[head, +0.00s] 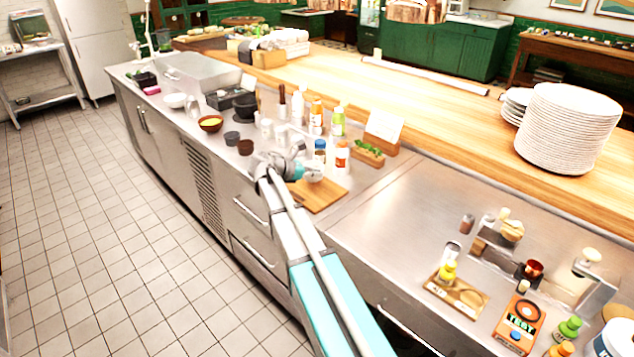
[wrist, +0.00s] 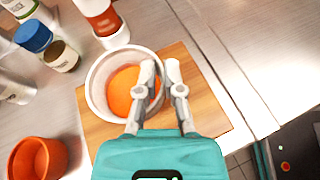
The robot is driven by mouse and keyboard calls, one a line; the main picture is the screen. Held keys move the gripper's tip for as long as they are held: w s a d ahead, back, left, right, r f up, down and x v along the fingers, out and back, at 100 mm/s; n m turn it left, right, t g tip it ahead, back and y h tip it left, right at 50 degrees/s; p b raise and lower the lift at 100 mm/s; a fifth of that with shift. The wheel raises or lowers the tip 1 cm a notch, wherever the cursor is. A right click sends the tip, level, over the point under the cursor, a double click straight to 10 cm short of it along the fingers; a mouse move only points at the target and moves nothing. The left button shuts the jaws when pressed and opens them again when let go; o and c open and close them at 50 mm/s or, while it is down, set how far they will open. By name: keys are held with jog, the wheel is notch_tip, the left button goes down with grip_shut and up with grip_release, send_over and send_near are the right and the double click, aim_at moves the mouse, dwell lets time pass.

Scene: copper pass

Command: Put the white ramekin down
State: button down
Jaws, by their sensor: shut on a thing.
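The white ramekin (wrist: 97,82) has something orange inside. My gripper (wrist: 160,70) is shut on its right-hand wall in the wrist view. The ramekin is over a wooden board (wrist: 200,100); I cannot tell whether it touches it. In the head view my gripper (head: 300,168) is at the counter's front part, over the board (head: 322,196), and partly hides the ramekin (head: 313,177).
An orange-brown bowl (wrist: 38,158) is to the left in the wrist view. A wooden herb tray (head: 368,155) is behind right. Bare steel counter (head: 385,215) lies right of the board.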

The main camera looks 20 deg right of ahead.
aim_at(310, 180)
jog(key=shift+w+d+f+b, duration=0.15)
jog(key=shift+w+f+b, duration=0.05)
jog(key=shift+f+b, duration=0.25)
jog(key=shift+w+d+f+b, duration=0.1)
jog(key=shift+w+f+b, duration=0.05)
jog(key=shift+f+b, duration=1.4)
jog(key=shift+b, duration=0.05)
jog(key=shift+f, duration=0.15)
jog(key=c, duration=0.8)
grip_release()
jog(key=shift+o, duration=0.2)
jog(key=shift+r, duration=0.25)
jog(key=p+v, duration=0.4)
jog(key=v, duration=0.8)
jog(key=shift+p, duration=0.3)
